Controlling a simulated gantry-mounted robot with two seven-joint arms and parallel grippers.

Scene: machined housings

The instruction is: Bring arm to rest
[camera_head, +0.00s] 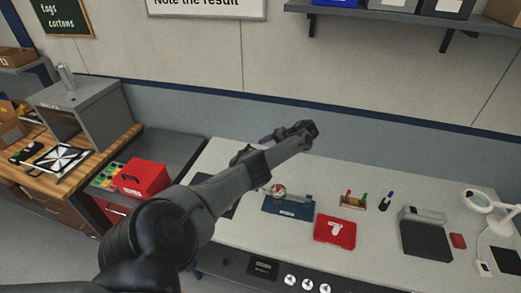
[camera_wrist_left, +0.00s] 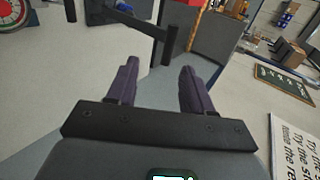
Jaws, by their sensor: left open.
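My left arm (camera_head: 215,195) comes in from the lower left and reaches up over the white bench, with its far end raised near the back wall. The left gripper (camera_head: 266,139) is small and partly hidden by the wrist in the head view. In the left wrist view the left gripper (camera_wrist_left: 159,78) shows two dark purple fingers, spread apart with nothing between them. It touches nothing that I can see. My right gripper is in neither view.
The white bench (camera_head: 375,240) holds a blue gauge base (camera_head: 289,206), a red case (camera_head: 334,232), a grey-black box (camera_head: 424,236) and a white lamp (camera_head: 483,199). A red toolbox (camera_head: 141,178) stands left of the arm. A wall shelf (camera_head: 420,18) hangs at upper right.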

